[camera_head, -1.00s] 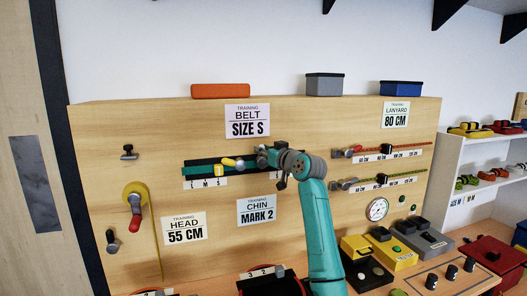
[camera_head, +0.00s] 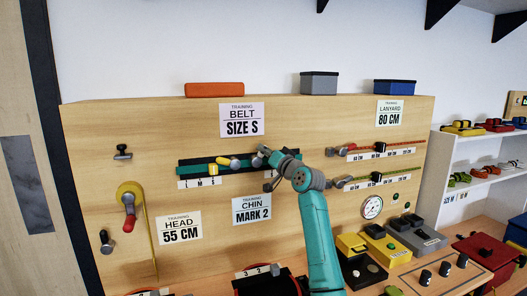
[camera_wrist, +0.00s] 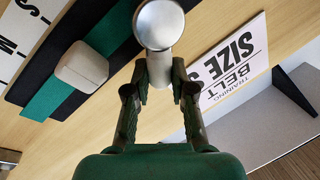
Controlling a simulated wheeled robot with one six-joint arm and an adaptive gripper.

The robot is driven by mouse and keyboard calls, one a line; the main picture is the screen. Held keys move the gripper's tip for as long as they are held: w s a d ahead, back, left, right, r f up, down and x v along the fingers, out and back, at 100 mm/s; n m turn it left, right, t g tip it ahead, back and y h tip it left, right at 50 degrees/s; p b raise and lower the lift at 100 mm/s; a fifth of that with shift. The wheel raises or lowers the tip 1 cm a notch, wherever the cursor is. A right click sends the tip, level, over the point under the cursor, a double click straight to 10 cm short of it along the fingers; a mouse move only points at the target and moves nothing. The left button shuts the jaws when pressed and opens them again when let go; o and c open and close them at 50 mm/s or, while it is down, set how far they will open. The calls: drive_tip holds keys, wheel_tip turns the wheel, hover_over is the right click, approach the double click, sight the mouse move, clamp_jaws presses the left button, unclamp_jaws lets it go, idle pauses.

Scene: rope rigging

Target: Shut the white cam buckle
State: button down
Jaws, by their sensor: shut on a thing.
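My gripper (camera_wrist: 158,80) is shut on a silver round-ended lever (camera_wrist: 158,25), which stands out between its fingertips in the wrist view. A white block (camera_wrist: 80,68), apparently the cam buckle's body, sits on the green and black belt strap beside the lever. How lever and block join is not clear. In the head view my gripper (camera_head: 265,157) is at the right part of the belt strap (camera_head: 190,170) and hides much of the buckle. A yellow slider (camera_head: 213,169) and a yellow-topped lever (camera_head: 228,161) lie on the strap to its left.
The BELT SIZE S sign (camera_head: 241,120) is above the strap and the CHIN MARK 2 sign (camera_head: 251,210) below. Two lanyard lines with silver levers (camera_head: 337,153) are close on the right. A red-handled yellow reel (camera_head: 128,200) hangs at left.

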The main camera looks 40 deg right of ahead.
drive_tip(key=shift+d+f+m, duration=0.15)
drive_tip(key=shift+m, duration=0.35)
drive_tip(key=c, duration=1)
unclamp_jaws()
drive_tip(key=shift+s, duration=0.1)
drive_tip(key=s, duration=0.4)
drive_tip(key=s+f, duration=0.1)
drive_tip(key=s, duration=0.2)
drive_tip(key=s+a+f, duration=0.1)
drive_tip(key=s, duration=0.3)
drive_tip(key=shift+s, duration=0.35)
